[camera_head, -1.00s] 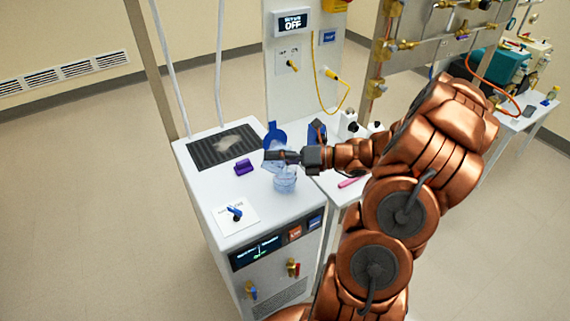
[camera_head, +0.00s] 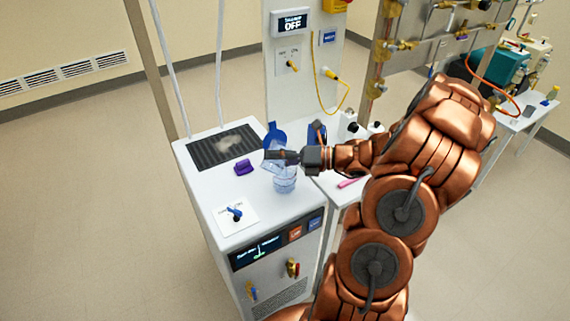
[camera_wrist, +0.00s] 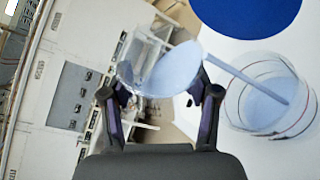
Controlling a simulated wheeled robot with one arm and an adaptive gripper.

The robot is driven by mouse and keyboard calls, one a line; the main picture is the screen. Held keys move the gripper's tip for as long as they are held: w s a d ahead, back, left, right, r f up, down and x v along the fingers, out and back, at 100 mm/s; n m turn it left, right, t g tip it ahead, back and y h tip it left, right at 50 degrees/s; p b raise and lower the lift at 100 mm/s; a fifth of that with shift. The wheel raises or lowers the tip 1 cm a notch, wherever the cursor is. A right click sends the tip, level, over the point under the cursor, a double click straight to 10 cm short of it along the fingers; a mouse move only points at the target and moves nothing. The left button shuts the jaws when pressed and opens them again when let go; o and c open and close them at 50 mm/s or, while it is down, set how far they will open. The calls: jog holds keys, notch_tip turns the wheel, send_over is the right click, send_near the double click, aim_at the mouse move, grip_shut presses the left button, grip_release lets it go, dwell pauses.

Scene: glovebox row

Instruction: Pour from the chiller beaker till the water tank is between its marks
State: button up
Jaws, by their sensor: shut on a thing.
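The clear chiller beaker (camera_wrist: 140,62) is in my gripper (camera_wrist: 158,92), tipped to the right, with pale blue water at its lip. A pale stream runs from its lip into the water tank (camera_wrist: 297,122), a round clear vessel with a red line and a dark line around its wall. Pale blue water stands inside the tank; I cannot tell its level against the lines. In the head view my gripper (camera_head: 272,157) is shut on the beaker above the tank (camera_head: 285,184), on the chiller top (camera_head: 205,182). A blue round lid (camera_wrist: 245,12) stands open beside the tank.
A purple block (camera_head: 243,167), a dark grille (camera_head: 222,146) and a blue-handled valve (camera_head: 235,213) are on the chiller top. A display panel with a yellow cable (camera_head: 346,98) stands behind. A side table with a pink item (camera_head: 349,183) is close on the right.

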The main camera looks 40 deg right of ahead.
jog(key=shift+r+m, duration=0.3)
jog(key=shift+m, duration=0.2)
dwell(1.5)
jog(key=shift+d+f+m+t+y, duration=0.15)
jog(key=shift+f+m+t+y, duration=0.3)
jog(key=shift+m, duration=0.35)
dwell(2.3)
jog(key=shift+r+m+p, duration=0.3)
jog(key=shift+m+p, duration=0.1)
jog(key=shift+p, duration=1.05)
jog(key=shift+f+b, duration=0.3)
jog(key=shift+b, duration=0.45)
jog(key=shift+n+b, duration=0.3)
jog(key=shift+b, duration=0.4)
jog(key=shift+f+b, duration=0.15)
jog(key=shift+b, duration=0.2)
jog(key=shift+r+n+p, duration=0.45)
jog(key=shift+r+n, duration=0.05)
jog(key=shift+r, duration=0.05)
jog(key=shift+r+n+g+h, duration=0.2)
jog(key=shift+n+g+h, duration=0.05)
jog(key=shift+n, duration=0.05)
jog(key=shift+f+n, duration=0.3)
